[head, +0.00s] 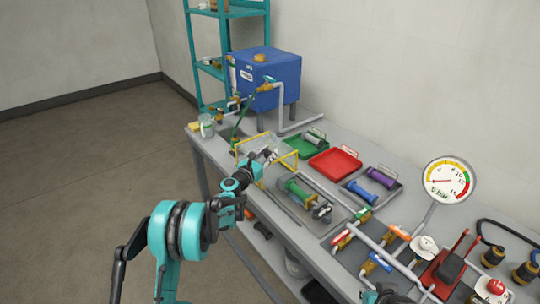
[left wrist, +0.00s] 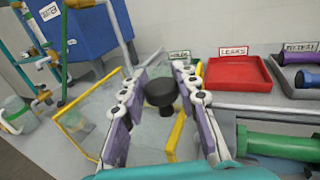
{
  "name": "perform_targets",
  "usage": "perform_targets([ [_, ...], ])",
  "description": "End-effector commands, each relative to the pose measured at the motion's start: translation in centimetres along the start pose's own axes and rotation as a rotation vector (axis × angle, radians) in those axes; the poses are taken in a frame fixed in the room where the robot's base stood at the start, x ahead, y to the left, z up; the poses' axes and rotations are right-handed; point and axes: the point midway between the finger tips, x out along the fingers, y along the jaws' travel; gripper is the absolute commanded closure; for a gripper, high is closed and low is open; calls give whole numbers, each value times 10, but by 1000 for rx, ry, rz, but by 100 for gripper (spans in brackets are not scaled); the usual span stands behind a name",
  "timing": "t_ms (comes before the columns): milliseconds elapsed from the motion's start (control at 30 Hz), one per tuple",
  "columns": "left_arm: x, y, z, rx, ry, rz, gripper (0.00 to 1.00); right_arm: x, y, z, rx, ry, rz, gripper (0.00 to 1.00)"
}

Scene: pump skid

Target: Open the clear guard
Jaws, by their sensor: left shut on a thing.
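The clear guard, a see-through panel with yellow edges (head: 252,141), stands on the bench left of the green tray. In the left wrist view its yellow edge (left wrist: 178,137) runs beside my fingers, and bench parts show through the panel. I cannot tell its exact angle. A black knob (left wrist: 160,93) sits between my left fingers. My left gripper (head: 269,157) is shut on this knob, one purple-padded finger on each side in the left wrist view (left wrist: 158,100). In the head view the gripper hides the knob. Only a dark and teal bit of my right side (head: 383,294) shows at the bottom edge.
A blue tank (head: 275,82) with pipes and valves stands behind the guard. A green tray (head: 301,145), a red tray (head: 335,163) and a grey tray with purple and blue parts lie to the right. A green-bodied pump (head: 300,191) sits close by. Open floor lies left of the bench.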

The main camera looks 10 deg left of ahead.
Motion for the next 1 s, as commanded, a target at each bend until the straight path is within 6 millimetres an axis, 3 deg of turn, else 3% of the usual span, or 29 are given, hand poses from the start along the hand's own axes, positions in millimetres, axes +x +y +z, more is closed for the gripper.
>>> perform_targets([
  [100, 0, -1, -1, 1, 0, -1, 100, 0, 0, 0, 0, 0, 0, 100],
  [133, 0, -1, -1, 1, 0, -1, 65, 0, 0, 0, 0, 0, 0, 100],
  [200, 0, -1, -1, 1, 0, -2, 48, 0, 0, 0, 0, 0, 0, 100],
  [567, -4, -1, 0, 0, 0, 0, 48, 0, 0, 0, 0, 0, 0, 100],
  [667, -16, 0, 0, 0, 0, 0, 48, 0, 0, 0, 0, 0, 0, 100],
  [1000, -88, 0, 0, 1, 0, 1, 48, 0, 0, 0, 0, 0, 0, 100],
])
